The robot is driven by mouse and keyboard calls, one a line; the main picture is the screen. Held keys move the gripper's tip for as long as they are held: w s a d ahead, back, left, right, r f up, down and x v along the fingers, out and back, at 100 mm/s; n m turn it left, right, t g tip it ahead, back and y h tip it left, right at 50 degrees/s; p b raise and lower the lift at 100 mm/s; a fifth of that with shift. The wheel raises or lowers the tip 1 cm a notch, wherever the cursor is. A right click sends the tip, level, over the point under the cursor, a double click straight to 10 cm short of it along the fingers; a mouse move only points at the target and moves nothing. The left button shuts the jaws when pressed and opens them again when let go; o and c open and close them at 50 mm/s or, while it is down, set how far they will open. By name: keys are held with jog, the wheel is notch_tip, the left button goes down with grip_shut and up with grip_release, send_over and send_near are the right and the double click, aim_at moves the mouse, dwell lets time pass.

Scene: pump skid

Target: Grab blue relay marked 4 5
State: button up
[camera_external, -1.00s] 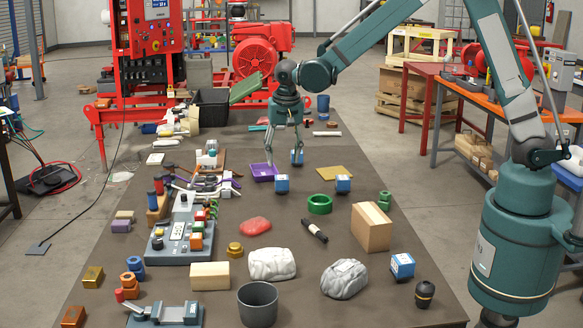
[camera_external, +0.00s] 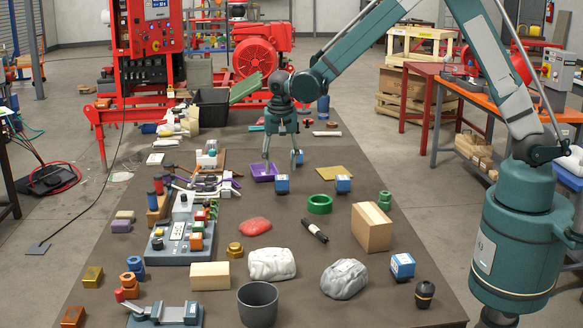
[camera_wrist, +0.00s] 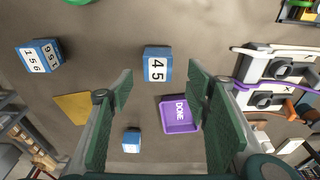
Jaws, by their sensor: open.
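The blue relay marked 4 5 (camera_wrist: 157,68) sits in the wrist view just beyond my open fingertips, a little left of centre. In the external view it appears to be the blue block (camera_external: 282,185) on the table. My gripper (camera_external: 281,160) hangs above the table, behind that block, pointing down. In the wrist view my gripper (camera_wrist: 160,85) is open, with nothing between its fingers. A second blue relay (camera_wrist: 40,57) showing 1 5 6 lies to the left. A third blue relay (camera_wrist: 131,141) lies near the left finger; its marking is too small to read.
A purple tray marked DONE (camera_wrist: 179,115) lies close to the 4 5 relay and looks empty. A yellow sheet (camera_external: 334,172), a green ring (camera_external: 319,204) and a cardboard box (camera_external: 371,228) lie to the right. Another blue block (camera_external: 402,266) sits at the front right.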

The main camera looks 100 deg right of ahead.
aim_at(282, 177)
jog(key=shift+f, duration=0.6)
jog(key=shift+d+f, duration=0.1)
jog(key=shift+f, duration=0.05)
jog(key=shift+s+d+f+b, duration=0.1)
jog(key=shift+d+f+b, duration=0.1)
jog(key=shift+f, duration=1.05)
jog(key=shift+s+d+f+b, duration=0.1)
jog(key=shift+d+f, duration=0.05)
jog(key=shift+f, duration=1.05)
jog(key=shift+c, duration=0.7)
jog(key=c, duration=0.9)
